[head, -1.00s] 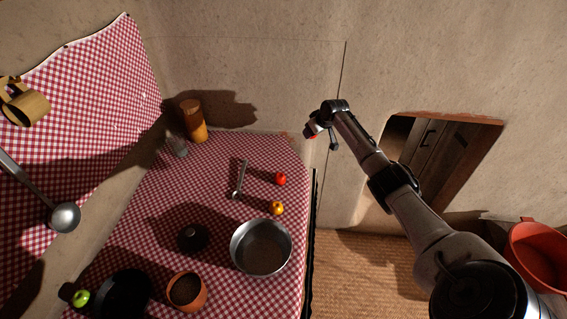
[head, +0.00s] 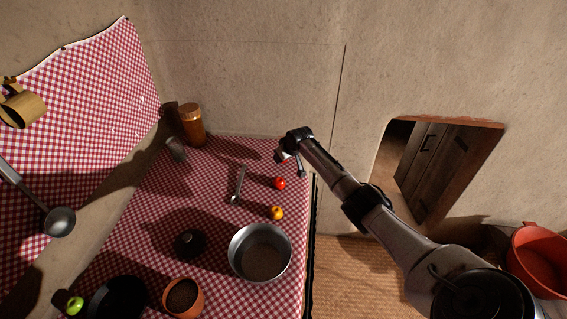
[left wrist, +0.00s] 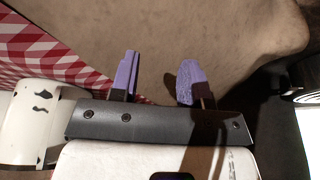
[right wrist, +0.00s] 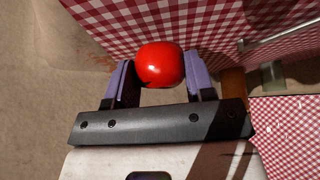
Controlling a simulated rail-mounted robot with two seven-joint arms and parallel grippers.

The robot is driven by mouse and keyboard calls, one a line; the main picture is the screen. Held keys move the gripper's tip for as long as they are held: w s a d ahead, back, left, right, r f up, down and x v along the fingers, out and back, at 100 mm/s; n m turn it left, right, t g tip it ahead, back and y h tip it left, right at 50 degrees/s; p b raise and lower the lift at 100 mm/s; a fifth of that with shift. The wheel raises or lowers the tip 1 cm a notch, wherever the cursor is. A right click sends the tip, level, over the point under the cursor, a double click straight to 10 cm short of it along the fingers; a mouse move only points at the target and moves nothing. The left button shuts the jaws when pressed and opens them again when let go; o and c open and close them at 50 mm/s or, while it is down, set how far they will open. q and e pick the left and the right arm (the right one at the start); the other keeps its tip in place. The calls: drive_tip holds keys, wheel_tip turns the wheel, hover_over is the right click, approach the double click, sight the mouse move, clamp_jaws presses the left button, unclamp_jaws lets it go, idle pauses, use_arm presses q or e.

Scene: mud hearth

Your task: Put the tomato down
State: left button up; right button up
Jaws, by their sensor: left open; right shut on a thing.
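A red tomato (right wrist: 160,64) is held between the two purple fingers of my right gripper (right wrist: 159,78), which is shut on it. I cannot tell how far the tomato is above the cloth. My left gripper (left wrist: 158,80) is open and empty in the left wrist view, and is out of the head view.
On the checkered surface (head: 215,215) are a steel pot (head: 260,252), an orange-yellow fruit (head: 277,213), a metal utensil (head: 238,185), a dark lid (head: 188,244) and a clay pot (head: 183,297). A wooden mill (head: 192,125) stands at the back. Clear cloth lies left of the gripper.

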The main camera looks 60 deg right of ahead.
use_arm(q)
drive_tip(key=shift+a+f, duration=0.1)
drive_tip(key=shift+f, duration=0.15)
use_arm(e)
wheel_tip(320, 180, down, 3)
use_arm(q)
drive_tip(key=shift+a, duration=0.15)
use_arm(e)
drive_tip(key=shift+f, duration=0.1)
drive_tip(key=o, duration=0.9)
drive_tip(key=shift+f, duration=0.1)
use_arm(q)
drive_tip(key=shift+d, duration=0.25)
drive_tip(key=shift+f, duration=0.1)
